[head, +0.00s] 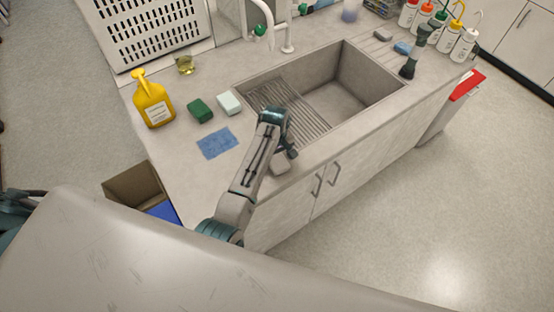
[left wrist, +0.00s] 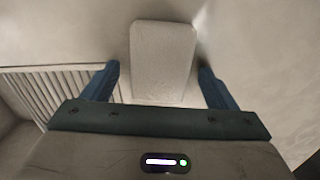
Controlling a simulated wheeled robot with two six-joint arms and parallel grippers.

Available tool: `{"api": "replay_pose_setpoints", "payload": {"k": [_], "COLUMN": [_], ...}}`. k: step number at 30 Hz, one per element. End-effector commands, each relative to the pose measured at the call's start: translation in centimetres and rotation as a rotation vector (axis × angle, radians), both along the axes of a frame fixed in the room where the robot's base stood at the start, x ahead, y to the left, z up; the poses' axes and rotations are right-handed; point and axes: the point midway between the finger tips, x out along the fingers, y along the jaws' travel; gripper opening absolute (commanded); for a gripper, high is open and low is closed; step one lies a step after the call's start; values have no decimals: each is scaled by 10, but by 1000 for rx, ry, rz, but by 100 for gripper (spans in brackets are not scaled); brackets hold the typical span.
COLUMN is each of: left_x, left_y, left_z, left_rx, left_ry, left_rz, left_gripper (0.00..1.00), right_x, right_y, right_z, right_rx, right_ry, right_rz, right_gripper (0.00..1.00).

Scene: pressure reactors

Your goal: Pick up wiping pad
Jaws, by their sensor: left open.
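A light grey, rounded rectangular pad (head: 280,165), which looks like the wiping pad, lies on the front counter strip before the sink. My left gripper (head: 287,149) is over the counter close to this pad and partly covers it in the head view. In the left wrist view the pad (left wrist: 163,52) lies between the two blue fingers (left wrist: 158,72), with a gap on each side. The left gripper is open and empty. Whether the fingertips reach down to the pad's height I cannot tell. My right gripper is not in view.
The sink (head: 367,80) with a ribbed drain rack (head: 290,107) lies just beyond the gripper. A blue cloth (head: 217,142), a green sponge (head: 200,110), a pale sponge (head: 229,103) and a yellow bottle (head: 153,101) are to the left. Cabinet handles (head: 317,185) stick out below the counter edge.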

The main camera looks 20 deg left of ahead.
Motion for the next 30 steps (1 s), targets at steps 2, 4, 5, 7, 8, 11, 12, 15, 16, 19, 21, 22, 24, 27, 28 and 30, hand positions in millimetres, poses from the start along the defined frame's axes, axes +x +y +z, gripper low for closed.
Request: {"api": "replay_pose_setpoints", "payload": {"k": [2,4,5,7,8,11,12,15,16,19,21,22,24,27,28,30], "left_x": [0,0,0,0,0,0,0,0,0,0,0,0,1,4,5,9], "left_y": [0,0,0,0,0,0,0,0,0,0,0,0,0,0,0,1], "left_z": [0,-1,-1,0,0,0,0,0,0,0,0,0,1,4,6,11], "left_rx": [0,0,0,0,0,0,0,0,0,-1,0,0,0,-1,-1,-1], "left_ry": [0,0,0,0,0,0,0,0,0,1,0,0,0,-1,-1,-1], "left_rz": [0,0,0,0,0,0,0,0,0,0,0,0,0,-1,-2,-3], "left_gripper": [80,80,78,64,58,39,32,32,32,32,32,32,32,32,32,32], "right_x": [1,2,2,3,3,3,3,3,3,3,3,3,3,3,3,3], "right_y": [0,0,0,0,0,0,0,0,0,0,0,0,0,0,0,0], "right_z": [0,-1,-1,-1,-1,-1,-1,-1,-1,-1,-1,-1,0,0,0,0], "right_rx": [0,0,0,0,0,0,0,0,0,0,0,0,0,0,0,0], "right_ry": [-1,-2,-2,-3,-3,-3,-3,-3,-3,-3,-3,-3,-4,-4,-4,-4], "right_rz": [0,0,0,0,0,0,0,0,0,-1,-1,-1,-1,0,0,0], "right_gripper": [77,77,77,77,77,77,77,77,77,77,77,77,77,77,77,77]}}
